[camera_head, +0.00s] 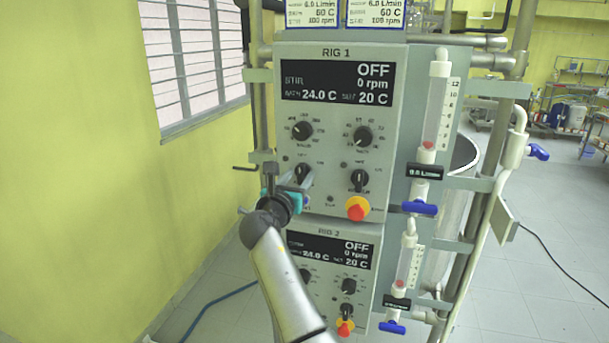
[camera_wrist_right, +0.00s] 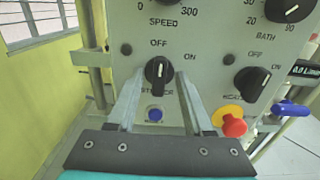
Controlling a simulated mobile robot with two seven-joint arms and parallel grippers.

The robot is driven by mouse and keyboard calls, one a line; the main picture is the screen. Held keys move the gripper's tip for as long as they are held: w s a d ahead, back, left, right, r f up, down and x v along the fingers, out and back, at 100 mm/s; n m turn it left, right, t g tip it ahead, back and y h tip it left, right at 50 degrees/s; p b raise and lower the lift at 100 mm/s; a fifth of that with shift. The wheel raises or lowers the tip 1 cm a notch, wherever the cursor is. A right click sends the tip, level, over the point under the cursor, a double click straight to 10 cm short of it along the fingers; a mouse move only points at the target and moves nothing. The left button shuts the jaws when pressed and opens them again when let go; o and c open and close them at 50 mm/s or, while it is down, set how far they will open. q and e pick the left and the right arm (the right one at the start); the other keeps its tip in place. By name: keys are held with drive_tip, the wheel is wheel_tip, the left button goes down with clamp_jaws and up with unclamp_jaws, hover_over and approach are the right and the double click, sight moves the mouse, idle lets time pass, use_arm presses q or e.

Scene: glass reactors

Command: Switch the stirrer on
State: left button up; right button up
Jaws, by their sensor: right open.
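The Rig 1 panel (camera_head: 335,200) shows "STIR OFF" and 0 rpm on its display (camera_head: 337,83). The stirrer knob (camera_wrist_right: 158,72) is black, and its white mark points up at OFF, with ON to its right. It also shows in the head view (camera_head: 303,172). My right gripper (camera_wrist_right: 160,84) is open, with one finger on each side of this knob; whether they touch it I cannot tell. In the head view my right gripper (camera_head: 298,186) is at the panel's lower left and hides part of it. The label under the knob is partly hidden. My left gripper is not in view.
The speed knob (camera_head: 302,131) sits above, the heater knob (camera_head: 359,180) to the right. A red-and-yellow emergency button (camera_head: 357,209) is at lower right, a blue button (camera_wrist_right: 155,114) below the knob. The Rig 2 panel (camera_head: 375,250) is beneath; pipes flank the panels.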

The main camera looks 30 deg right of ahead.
drive_tip(key=shift+r, duration=0.1)
clamp_jaws()
idle(0.5)
